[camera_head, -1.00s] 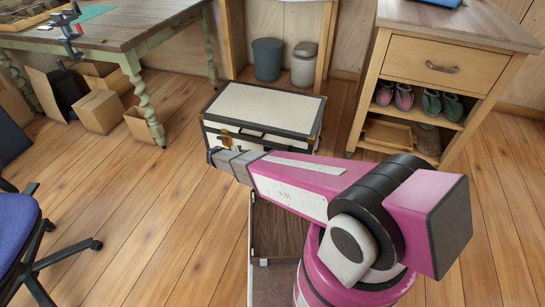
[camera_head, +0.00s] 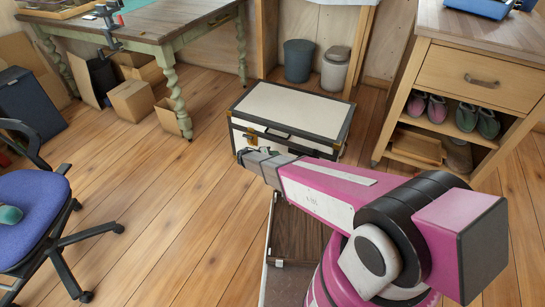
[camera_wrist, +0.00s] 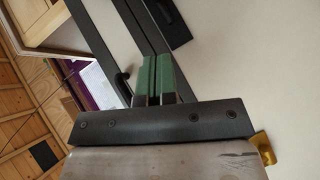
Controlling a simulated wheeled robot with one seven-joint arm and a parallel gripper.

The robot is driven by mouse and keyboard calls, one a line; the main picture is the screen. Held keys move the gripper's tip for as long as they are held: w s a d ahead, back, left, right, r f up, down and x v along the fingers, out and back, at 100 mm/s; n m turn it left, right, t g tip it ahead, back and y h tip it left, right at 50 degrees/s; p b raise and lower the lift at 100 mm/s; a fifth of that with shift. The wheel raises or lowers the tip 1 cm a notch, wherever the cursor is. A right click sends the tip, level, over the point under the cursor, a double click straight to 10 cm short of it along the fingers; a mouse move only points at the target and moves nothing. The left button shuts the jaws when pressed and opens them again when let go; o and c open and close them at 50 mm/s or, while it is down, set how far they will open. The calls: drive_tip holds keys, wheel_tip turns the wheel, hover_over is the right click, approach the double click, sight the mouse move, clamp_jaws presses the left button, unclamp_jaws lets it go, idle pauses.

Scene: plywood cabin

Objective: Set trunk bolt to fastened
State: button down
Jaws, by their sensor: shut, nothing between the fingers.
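The trunk (camera_head: 292,106) is off-white with black edging, and its lid is down on the floor ahead. My gripper (camera_head: 245,157) is at the front left of the trunk, with its fingers together and nothing between them. In the wrist view the green fingers (camera_wrist: 154,78) point at the trunk's pale surface (camera_wrist: 230,50) and black edging; contact cannot be told. A dark hooked part (camera_wrist: 123,86) is just left of the fingers. A brass piece (camera_wrist: 263,148) shows at lower right. I cannot tell which part is the bolt, or its setting; my gripper hides some of the trunk's front.
A blue office chair (camera_head: 35,208) stands at left. A green-legged table (camera_head: 150,30) with cardboard boxes (camera_head: 133,100) under it is at back left. A wooden cabinet (camera_head: 470,80) with slippers is at right. Two bins (camera_head: 299,60) stand behind the trunk. Floor left of the trunk is clear.

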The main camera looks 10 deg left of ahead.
drive_tip(key=w+d+f, duration=0.1)
drive_tip(key=d+f, duration=0.2)
drive_tip(key=d, duration=0.5)
drive_tip(key=shift+w+d, duration=0.1)
drive_tip(key=shift+d, duration=0.1)
drive_tip(key=shift+s+d, duration=0.25)
drive_tip(key=shift+d, duration=0.45)
drive_tip(key=shift+s+d, duration=0.3)
drive_tip(key=shift+d, duration=0.35)
drive_tip(key=shift+s+d, duration=0.25)
drive_tip(key=shift+d, duration=0.45)
